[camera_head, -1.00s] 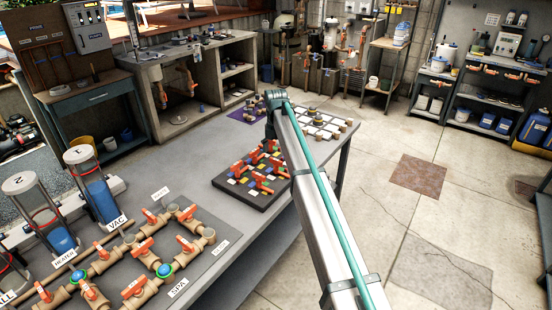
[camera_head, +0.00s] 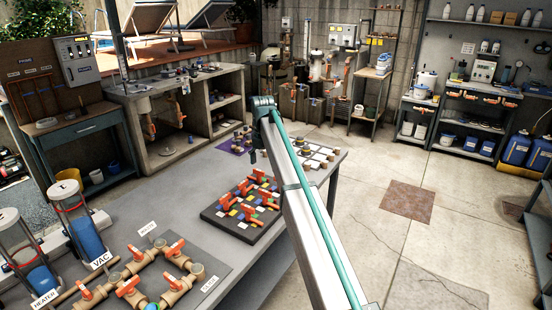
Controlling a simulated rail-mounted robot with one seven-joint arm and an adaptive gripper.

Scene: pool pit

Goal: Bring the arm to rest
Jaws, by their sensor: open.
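A pipe manifold (camera_head: 150,270) and clear cylinders with blue liquid (camera_head: 84,232) stand on the near bench. A white tile grid (camera_head: 322,155) and a purple mat (camera_head: 236,144) lie farther back. Shelving (camera_head: 485,105) stands at the back right.

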